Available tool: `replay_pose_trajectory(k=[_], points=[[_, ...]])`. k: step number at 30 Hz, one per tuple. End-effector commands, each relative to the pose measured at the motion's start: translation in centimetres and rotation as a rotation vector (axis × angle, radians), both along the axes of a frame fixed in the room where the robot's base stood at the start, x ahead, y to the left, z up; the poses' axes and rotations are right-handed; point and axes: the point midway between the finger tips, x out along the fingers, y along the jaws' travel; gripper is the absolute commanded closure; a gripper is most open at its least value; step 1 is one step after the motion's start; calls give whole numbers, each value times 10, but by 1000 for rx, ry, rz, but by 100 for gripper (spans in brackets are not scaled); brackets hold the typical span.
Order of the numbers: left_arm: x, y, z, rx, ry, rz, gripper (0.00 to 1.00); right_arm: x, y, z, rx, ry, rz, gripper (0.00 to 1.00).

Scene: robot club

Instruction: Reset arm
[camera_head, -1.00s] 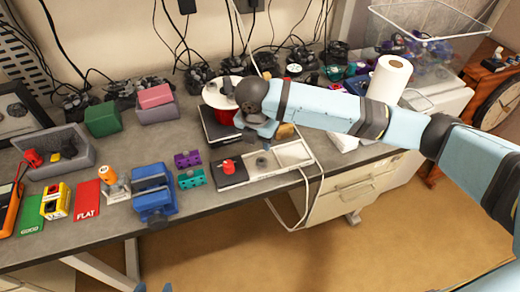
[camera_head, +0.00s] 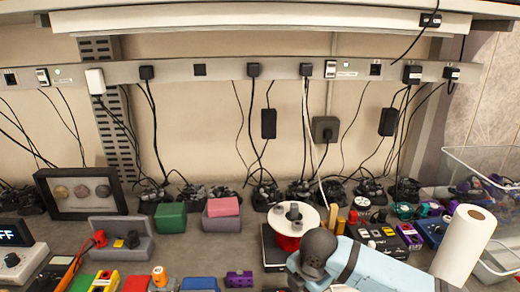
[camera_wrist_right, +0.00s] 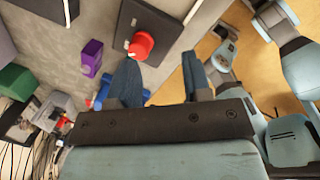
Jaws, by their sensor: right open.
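My right arm (camera_head: 375,268) comes in from the lower right in the head view, with its dark wrist joint (camera_head: 318,250) over the bench edge. The right gripper itself is below that picture. In the right wrist view my right gripper (camera_wrist_right: 160,78) is open, with two dark blue fingers spread and nothing between them. A red knob (camera_wrist_right: 140,45) on a dark plate (camera_wrist_right: 145,25) shows just beyond the left fingertip; I cannot tell how large the gap is. My left gripper does not show.
A red-and-white spool (camera_head: 292,222) stands close behind my right wrist. A paper roll (camera_head: 463,243) and a clear bin (camera_head: 490,165) are at the right. Green and pink boxes (camera_head: 222,218), a grey bin (camera_head: 122,240) and a picture frame (camera_head: 82,193) are at the left. Cables hang from the wall rail (camera_head: 225,70).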

Motion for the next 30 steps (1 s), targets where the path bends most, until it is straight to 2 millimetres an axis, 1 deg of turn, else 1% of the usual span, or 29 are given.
replay_pose_trajectory(k=[1, 3, 6, 10, 14, 17, 20, 23, 26, 30], points=[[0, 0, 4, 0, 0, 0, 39, -11, 14, -12, 79, 2, -56, 55], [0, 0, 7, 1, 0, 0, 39, -21, 30, -25, 194, -8, -155, 55], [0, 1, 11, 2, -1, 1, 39, -32, 45, -39, 343, -17, -300, 55], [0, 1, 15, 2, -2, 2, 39, -46, 56, -54, 507, -17, -485, 55], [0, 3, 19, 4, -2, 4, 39, -61, 56, -69, 660, -15, -685, 55], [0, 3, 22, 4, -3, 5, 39, -74, 50, -79, 763, -17, -839, 55], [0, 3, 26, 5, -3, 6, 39, -89, 37, -92, 857, -21, -999, 55], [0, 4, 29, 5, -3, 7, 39, -107, 20, -103, 940, -34, -1153, 55], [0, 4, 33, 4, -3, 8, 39, -130, -3, -117, 1013, -55, -1312, 55], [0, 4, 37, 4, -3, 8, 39, -169, -41, -132, 1095, -102, -1509, 55]])
